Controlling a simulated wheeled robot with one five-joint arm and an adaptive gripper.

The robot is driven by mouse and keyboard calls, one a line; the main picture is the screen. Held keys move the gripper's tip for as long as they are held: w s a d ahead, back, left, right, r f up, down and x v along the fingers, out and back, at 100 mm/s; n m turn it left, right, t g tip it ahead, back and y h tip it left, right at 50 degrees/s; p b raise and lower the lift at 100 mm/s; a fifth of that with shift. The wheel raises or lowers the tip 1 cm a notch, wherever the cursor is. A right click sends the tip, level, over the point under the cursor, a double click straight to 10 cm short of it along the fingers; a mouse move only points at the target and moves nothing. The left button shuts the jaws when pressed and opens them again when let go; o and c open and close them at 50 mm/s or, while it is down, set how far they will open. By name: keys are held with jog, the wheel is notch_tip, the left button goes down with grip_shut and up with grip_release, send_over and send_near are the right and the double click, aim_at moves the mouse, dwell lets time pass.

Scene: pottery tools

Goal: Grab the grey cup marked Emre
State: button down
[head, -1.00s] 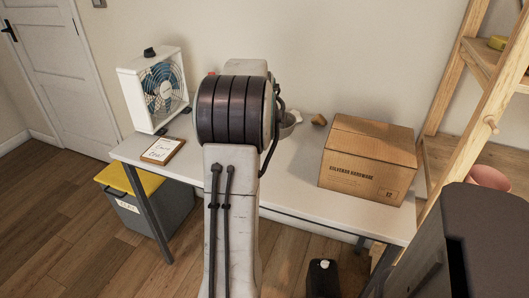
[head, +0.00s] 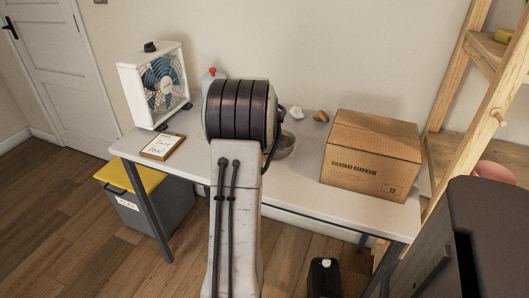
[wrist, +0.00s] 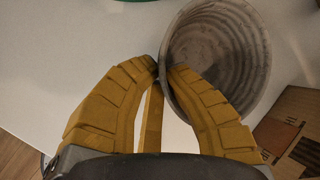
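A grey cup (wrist: 220,58) with a ridged inside fills the upper right of the wrist view, its mouth facing the camera. My gripper (wrist: 166,72) has its yellow-brown fingers close together at the cup's left rim, with the wall apparently pinched between the tips. No name is visible on the cup. In the head view a grey vessel, apparently this cup (head: 285,146), shows partly behind my arm above the white table (head: 310,188). My arm hides the gripper there.
A cardboard box (head: 371,158) stands right of the cup. A small brown object (head: 321,116) and a white one (head: 296,112) lie behind. A fan (head: 158,85), a sign (head: 162,146) and a red-capped bottle (head: 211,76) are on the left.

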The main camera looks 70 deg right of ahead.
jog(key=c, duration=1.4)
grip_release()
jog(key=shift+r, duration=0.15)
